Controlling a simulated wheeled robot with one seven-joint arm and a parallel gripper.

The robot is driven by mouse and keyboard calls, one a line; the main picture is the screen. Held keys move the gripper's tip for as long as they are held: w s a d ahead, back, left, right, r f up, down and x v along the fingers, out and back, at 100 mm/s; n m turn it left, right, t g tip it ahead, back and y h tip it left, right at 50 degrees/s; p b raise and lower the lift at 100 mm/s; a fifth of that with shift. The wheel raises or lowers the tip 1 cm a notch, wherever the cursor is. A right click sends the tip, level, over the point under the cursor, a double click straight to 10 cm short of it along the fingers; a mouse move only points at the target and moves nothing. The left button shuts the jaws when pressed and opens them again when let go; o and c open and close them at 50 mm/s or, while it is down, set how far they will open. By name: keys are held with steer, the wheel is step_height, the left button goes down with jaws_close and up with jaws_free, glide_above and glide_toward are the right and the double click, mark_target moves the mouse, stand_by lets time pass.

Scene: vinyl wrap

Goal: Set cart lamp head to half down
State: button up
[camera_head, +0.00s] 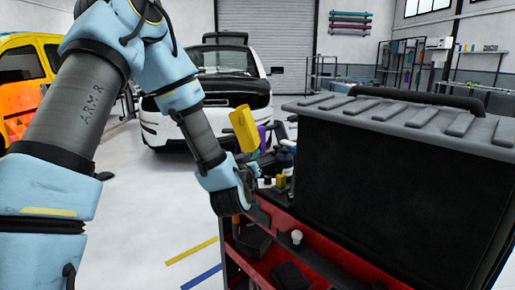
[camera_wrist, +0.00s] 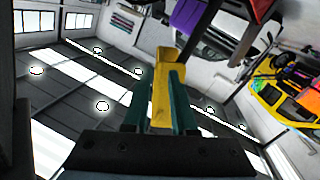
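The yellow lamp head (camera_head: 245,128) shows in the head view as a tilted block above the left end of the red cart (camera_head: 268,262). My gripper (camera_wrist: 163,75) has its two teal fingers on either side of a yellow part of the lamp head (camera_wrist: 162,103), which fills the gap between them in the wrist view. In the head view my wrist is just below the lamp head, and the fingertips are largely hidden there. The lamp's joint and stem cannot be made out clearly.
A large black box with a ribbed grey lid (camera_head: 400,160) takes up the cart's right side. Small bottles (camera_head: 285,158) and a purple item (camera_head: 262,137) stand close beside the lamp head. A white car (camera_head: 215,90) is behind. Floor left of the cart is clear.

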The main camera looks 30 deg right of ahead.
mark_target(256, 146)
steer(key=p+x, duration=0.2)
steer(key=x, duration=0.6)
steer(key=shift+w+d, duration=0.15)
steer(key=shift+w, duration=0.15)
steer(key=shift+c, duration=0.2)
jaws_close()
stand_by(0.8)
